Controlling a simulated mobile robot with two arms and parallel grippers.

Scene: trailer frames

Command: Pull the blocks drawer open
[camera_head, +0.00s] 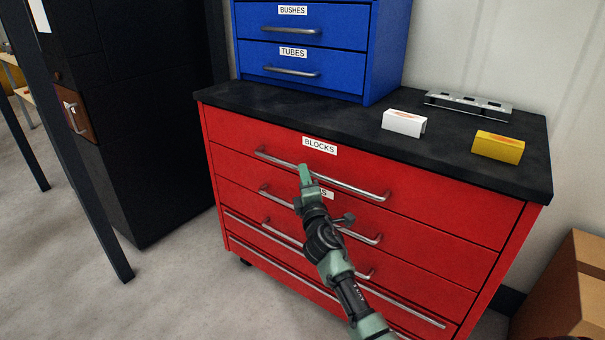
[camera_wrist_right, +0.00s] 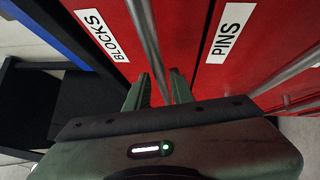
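The blocks drawer (camera_head: 380,172) is the top drawer of a red cabinet and sits flush with the cabinet front, shut. Its label reads BLOCKS (camera_head: 320,146) and also shows in the right wrist view (camera_wrist_right: 101,35). A long metal bar handle (camera_head: 350,184) runs across its front. My right gripper (camera_head: 305,170) is at this handle, left of its middle. In the right wrist view my right gripper (camera_wrist_right: 160,88) has its fingers apart, with the handle bar (camera_wrist_right: 147,35) running down between them. I cannot tell whether either finger touches it. My left gripper is not in view.
Below are more red drawers with bar handles, including the PINS drawer (camera_wrist_right: 228,38). A blue drawer unit (camera_head: 340,50), a white box (camera_head: 403,123), a yellow box (camera_head: 497,147) and a metal rack (camera_head: 467,104) stand on the black top. A dark cabinet (camera_head: 150,120) stands left; cardboard boxes (camera_head: 565,290) stand right.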

